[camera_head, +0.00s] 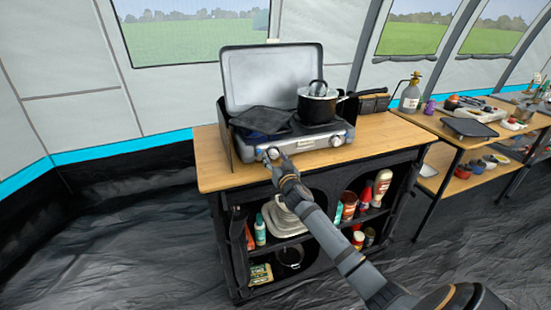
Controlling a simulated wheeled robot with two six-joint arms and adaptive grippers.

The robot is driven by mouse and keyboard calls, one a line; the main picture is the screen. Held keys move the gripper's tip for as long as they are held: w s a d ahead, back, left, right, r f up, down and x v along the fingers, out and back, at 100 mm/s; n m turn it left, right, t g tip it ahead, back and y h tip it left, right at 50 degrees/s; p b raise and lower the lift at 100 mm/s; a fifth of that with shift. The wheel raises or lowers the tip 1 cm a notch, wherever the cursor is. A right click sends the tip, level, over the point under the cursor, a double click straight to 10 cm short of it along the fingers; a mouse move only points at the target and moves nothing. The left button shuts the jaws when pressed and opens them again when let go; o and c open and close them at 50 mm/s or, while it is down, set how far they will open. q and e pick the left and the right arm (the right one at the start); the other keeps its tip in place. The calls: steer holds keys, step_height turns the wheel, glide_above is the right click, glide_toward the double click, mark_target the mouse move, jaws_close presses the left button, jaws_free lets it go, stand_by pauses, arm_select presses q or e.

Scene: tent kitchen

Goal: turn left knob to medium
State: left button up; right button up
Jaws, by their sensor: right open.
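The camping stove (305,141) stands on the wooden table with its lid (270,75) raised. Its right knob (336,140) shows clearly on the front panel. My right gripper (267,155) is at the left end of the front panel, where the left knob is. It is open, with its fingertips close to that knob. The gripper largely covers the knob, so I cannot tell its setting or whether the fingers touch it. My left gripper is not in view.
A lidded black pot (318,105) stands on the right burner and a dark flat pan or griddle (262,120) lies on the left. The tabletop (222,178) is bare in front of the stove. Bottles and containers fill the shelves below. A second table (455,133) stands to the right.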

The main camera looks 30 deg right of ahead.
jaws_close()
stand_by(0.3)
steer(key=n, duration=0.3)
steer(key=shift+n, duration=0.3)
steer(key=shift+d+n, duration=0.1)
steer(key=shift+n, duration=2)
jaws_free()
